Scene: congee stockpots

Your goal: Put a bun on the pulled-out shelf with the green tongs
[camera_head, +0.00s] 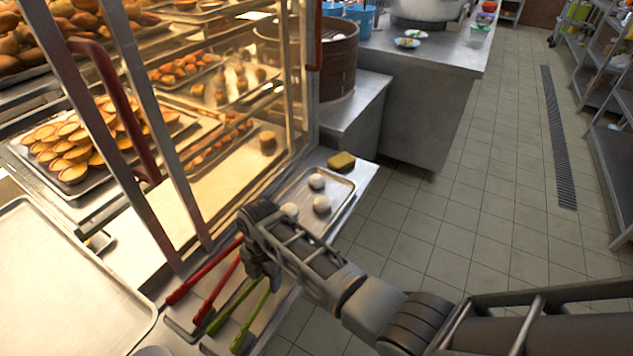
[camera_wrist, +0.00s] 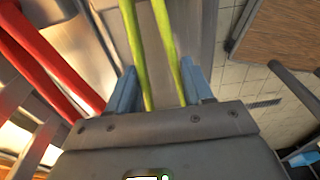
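The green tongs (camera_head: 240,315) lie on the metal counter in front of the glass cabinet, their two arms spread. My gripper (camera_head: 262,275) is low over their upper end. In the wrist view, its blue fingers (camera_wrist: 160,88) stand apart, one on each side of the two green tong arms (camera_wrist: 157,45); I cannot tell whether they touch. White round buns (camera_head: 321,204) sit on a small metal tray (camera_head: 335,185) just beyond my gripper. A pale, mostly bare shelf (camera_head: 225,185) shows low in the cabinet; how far it is pulled out is unclear.
Red-handled tongs (camera_head: 205,275) lie left of the green ones. A yellow sponge (camera_head: 341,161) sits behind the bun tray. Cabinet posts and a red handle (camera_head: 115,100) stand at left. An empty tray (camera_head: 60,290) lies front left. The tiled floor at right is clear.

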